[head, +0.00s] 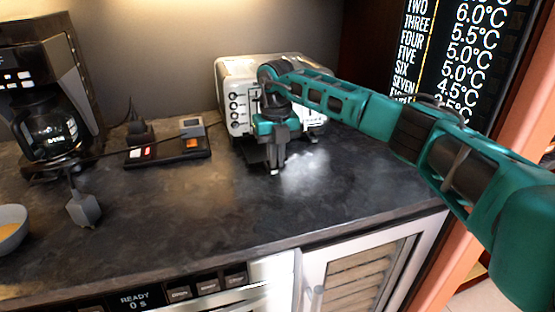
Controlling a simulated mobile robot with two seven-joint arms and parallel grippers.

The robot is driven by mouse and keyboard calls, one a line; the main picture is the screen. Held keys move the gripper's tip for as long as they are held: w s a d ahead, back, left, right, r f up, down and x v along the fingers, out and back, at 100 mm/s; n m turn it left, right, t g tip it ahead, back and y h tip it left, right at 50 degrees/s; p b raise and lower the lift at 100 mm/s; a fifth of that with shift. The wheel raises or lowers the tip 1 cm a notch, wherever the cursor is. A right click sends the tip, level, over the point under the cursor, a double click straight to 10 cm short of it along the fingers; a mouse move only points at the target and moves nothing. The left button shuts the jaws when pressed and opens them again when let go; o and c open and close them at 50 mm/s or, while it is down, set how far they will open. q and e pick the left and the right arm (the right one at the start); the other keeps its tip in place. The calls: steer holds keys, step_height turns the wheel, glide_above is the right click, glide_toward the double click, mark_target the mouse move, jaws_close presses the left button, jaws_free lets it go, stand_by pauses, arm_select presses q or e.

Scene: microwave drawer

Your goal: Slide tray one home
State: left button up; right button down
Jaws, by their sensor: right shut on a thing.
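A silver toaster (238,107) with knobs on its front stands at the back of the dark counter. A dark flat tray (257,154) sticks out at its front, low over the counter. My right gripper (275,168) is shut on this tray, pointing down just in front of the toaster. The gripper and wrist hide part of the tray and of the toaster's front. How far the tray reaches inside cannot be told. My left gripper is not in view.
A coffee maker (55,125) stands at the left. A dark board (168,158) with small items lies left of the toaster. The front middle of the counter is clear.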

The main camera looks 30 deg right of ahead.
steer(key=shift+w, duration=0.3)
steer(key=shift+w, duration=0.15)
steer(key=shift+w+d, duration=0.1)
steer(key=shift+w, duration=0.05)
steer(key=c, duration=1.2)
jaws_free()
